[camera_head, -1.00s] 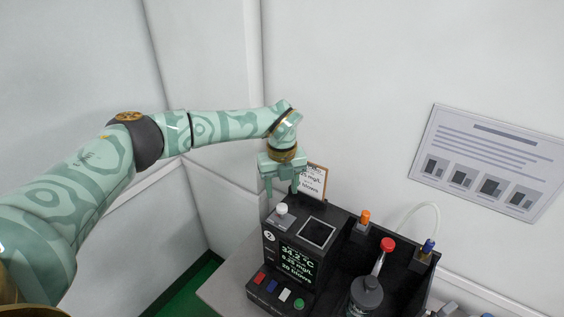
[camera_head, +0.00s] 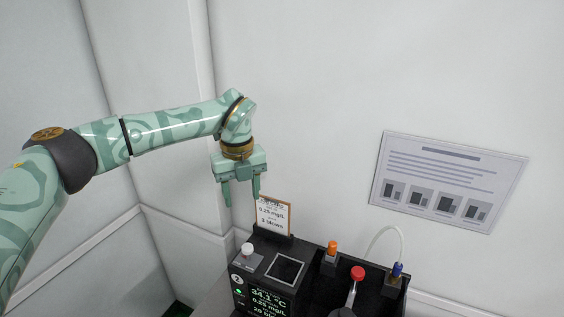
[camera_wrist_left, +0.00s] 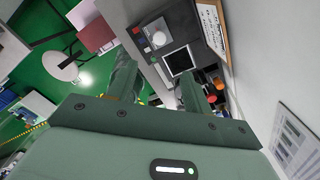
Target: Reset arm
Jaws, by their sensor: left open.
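My left gripper (camera_head: 242,196) points down with its two fingers apart and nothing between them. It is above and behind the black tester (camera_head: 268,272), close to the small framed card (camera_head: 273,216) that stands at the tester's back. In the left wrist view the open fingers (camera_wrist_left: 155,85) frame part of the tester (camera_wrist_left: 170,45), with its white knob and square grey panel. The tester's lit display (camera_head: 268,302) is cut by the lower edge of the head view. My right gripper is not in view.
Beside the tester stand an orange-capped item (camera_head: 332,247), a red-capped bottle (camera_head: 357,273) and a blue-tipped probe (camera_head: 397,270) with a white tube. A poster (camera_head: 449,180) hangs on the back wall. The space above the tester is free.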

